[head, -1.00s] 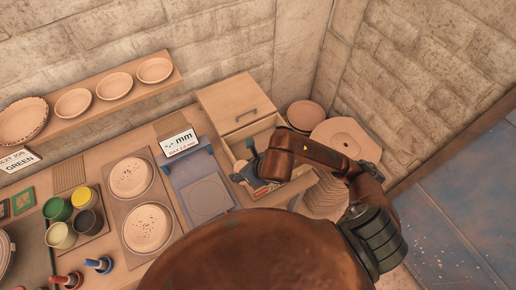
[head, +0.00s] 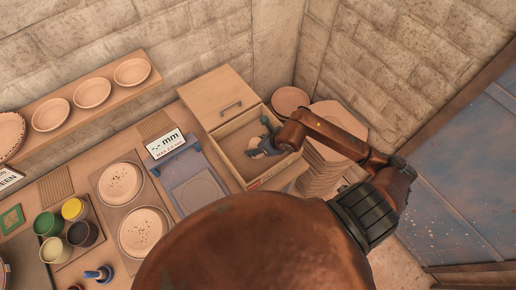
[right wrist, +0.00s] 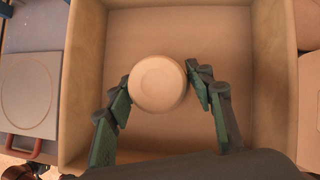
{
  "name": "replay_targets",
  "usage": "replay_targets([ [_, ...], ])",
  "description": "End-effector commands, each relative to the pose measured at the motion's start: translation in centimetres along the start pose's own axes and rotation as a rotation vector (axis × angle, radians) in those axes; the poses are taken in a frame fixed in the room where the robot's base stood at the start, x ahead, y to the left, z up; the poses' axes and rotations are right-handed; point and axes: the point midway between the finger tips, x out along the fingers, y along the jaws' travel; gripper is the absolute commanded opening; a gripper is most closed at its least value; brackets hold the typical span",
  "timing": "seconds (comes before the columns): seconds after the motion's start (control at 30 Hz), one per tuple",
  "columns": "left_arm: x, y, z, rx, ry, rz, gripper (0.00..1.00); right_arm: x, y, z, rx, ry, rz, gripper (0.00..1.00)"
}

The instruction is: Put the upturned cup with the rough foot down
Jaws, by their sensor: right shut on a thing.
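The pale, upturned cup (right wrist: 158,83) shows its round foot to the right wrist camera. My right gripper (right wrist: 158,86) is shut on the cup, with one green finger on each side of it. The cup is over the inside of an open wooden drawer (right wrist: 82,85); I cannot tell whether it touches the floor. In the head view my right gripper (head: 265,143) is over the drawer (head: 229,170), towards its right side, and the cup is mostly hidden there. The foot's texture is too small to judge. My left gripper is not in view.
Left of the drawer stands a blue-grey gauge (head: 190,178) with a "mm" sign (head: 165,143). A stack of pale slabs (head: 318,165) is close on the right, with a round plate (head: 290,100) behind. The drawer floor around the cup is clear.

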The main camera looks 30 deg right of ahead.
Motion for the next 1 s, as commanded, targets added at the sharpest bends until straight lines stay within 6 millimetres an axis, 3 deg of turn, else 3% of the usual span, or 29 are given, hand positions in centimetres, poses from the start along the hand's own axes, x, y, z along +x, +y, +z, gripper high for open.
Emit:
replay_targets([
  [0.2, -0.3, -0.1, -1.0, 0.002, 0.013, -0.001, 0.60, 1.5, -1.1, -1.3, 0.003, 0.003, 0.000, 0.22],
  [0.4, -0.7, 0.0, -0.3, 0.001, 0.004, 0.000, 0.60, 3.4, -1.1, -2.3, 0.000, -0.001, -0.001, 0.22],
  [0.6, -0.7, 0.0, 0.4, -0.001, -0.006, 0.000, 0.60, 3.5, -1.1, -2.4, -0.001, -0.001, -0.002, 0.22],
  [0.63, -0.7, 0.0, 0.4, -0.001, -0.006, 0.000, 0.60, 3.5, -1.1, -2.4, 0.000, 0.000, -0.002, 0.50],
  [0.87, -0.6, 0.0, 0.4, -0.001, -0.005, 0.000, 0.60, 3.5, -1.1, -2.4, 0.000, 0.000, -0.002, 0.66],
  [1.0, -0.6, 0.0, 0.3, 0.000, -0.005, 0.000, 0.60, 3.5, -1.1, -2.4, 0.000, 0.000, -0.002, 0.67],
])
